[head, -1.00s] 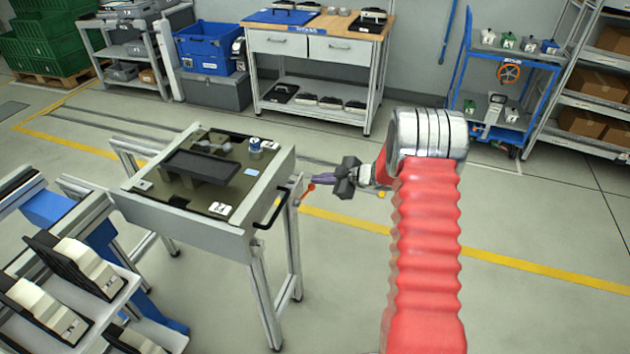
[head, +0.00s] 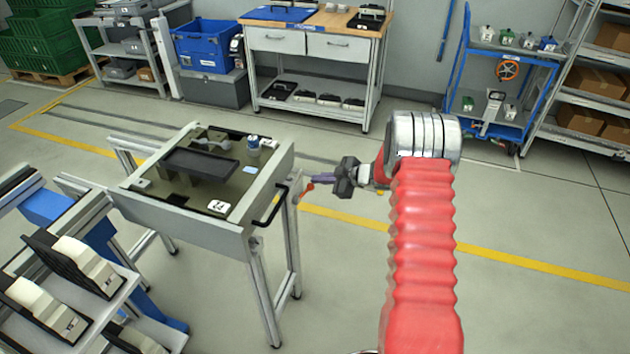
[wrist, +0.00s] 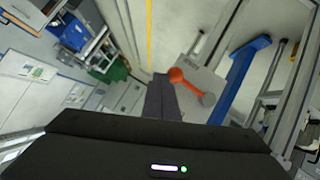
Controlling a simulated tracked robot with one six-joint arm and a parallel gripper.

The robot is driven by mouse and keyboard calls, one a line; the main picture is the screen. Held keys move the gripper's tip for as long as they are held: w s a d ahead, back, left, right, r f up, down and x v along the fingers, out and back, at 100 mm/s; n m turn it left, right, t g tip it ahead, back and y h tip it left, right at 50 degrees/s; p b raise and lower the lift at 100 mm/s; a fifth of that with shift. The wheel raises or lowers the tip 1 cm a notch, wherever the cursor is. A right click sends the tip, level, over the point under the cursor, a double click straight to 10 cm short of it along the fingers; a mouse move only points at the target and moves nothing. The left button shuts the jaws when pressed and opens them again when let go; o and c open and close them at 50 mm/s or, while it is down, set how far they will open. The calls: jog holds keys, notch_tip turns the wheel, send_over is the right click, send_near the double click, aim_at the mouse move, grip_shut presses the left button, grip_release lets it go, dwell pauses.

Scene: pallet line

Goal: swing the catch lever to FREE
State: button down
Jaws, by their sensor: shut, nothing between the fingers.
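The catch lever (head: 306,188) is a small orange lever at the right side of the grey table frame, beside its front right leg. In the wrist view the lever (wrist: 188,83) shows an orange ball end and a grey round pivot. My gripper (head: 310,180) is shut and empty, its fingers pointing left at the lever. In the wrist view my gripper's fingertips (wrist: 161,80) lie just left of the orange ball. I cannot tell whether they touch it. No FREE marking is readable.
The table (head: 180,213) holds a dark tray (head: 200,163) and small parts, with a black handle (head: 271,208) on its right edge. A rack with black and white units (head: 70,290) stands front left.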

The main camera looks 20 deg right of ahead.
jog(key=s+d+r, duration=0.4)
jog(key=d+r, duration=0.4)
jog(key=r, duration=0.1)
dwell(0.3)
jog(key=shift+d, duration=0.15)
